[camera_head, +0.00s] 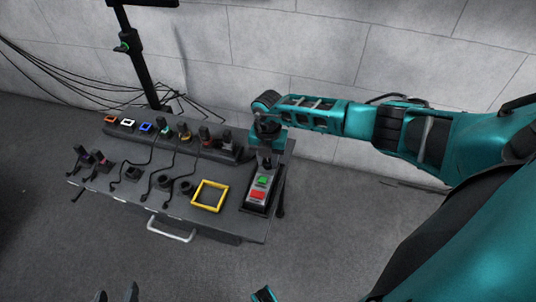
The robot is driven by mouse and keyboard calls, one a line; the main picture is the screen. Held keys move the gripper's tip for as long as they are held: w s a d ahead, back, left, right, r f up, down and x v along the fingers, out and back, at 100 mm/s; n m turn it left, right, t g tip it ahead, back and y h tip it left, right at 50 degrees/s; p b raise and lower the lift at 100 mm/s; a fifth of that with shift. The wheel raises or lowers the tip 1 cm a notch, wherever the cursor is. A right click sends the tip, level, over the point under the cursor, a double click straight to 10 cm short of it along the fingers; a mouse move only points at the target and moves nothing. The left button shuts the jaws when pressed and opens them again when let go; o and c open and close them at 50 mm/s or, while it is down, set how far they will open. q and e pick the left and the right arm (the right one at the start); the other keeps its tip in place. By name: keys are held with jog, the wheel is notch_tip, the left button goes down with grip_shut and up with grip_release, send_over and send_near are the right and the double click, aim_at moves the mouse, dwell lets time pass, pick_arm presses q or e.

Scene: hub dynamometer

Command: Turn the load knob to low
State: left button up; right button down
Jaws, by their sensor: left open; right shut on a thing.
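My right gripper (265,162) points down at the box's far end, above the green button. It is shut on what appears to be the load knob, which the fingers hide. The knob's setting cannot be read. My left gripper (116,294) shows only its dark fingertips at the bottom edge, apart and empty, well in front of the bench.
The bench (225,228) carries a yellow square frame (209,196), a row of coloured connectors (163,129) and several cabled plugs. A light handle (170,230) sticks out in front. A black post (140,60) stands behind, near a block wall.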

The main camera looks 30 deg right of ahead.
aim_at(268, 161)
pick_arm(q)
jog(key=shift+d+r, duration=0.1)
jog(key=shift+r, duration=0.3)
pick_arm(e)
jog(key=shift+m, duration=0.4)
pick_arm(q)
jog(key=shift+w+d, duration=0.1)
jog(key=shift+w, duration=0.1)
pick_arm(e)
jog(key=c, duration=0.8)
grip_release()
pick_arm(q)
jog(key=shift+r, duration=0.1)
pick_arm(e)
jog(key=shift+r, duration=0.1)
pick_arm(q)
notch_tip(268, 161, up, 4)
jog(key=p, duration=0.4)
jog(key=shift+s, duration=0.15)
pick_arm(e)
notch_tip(268, 161, up, 13)
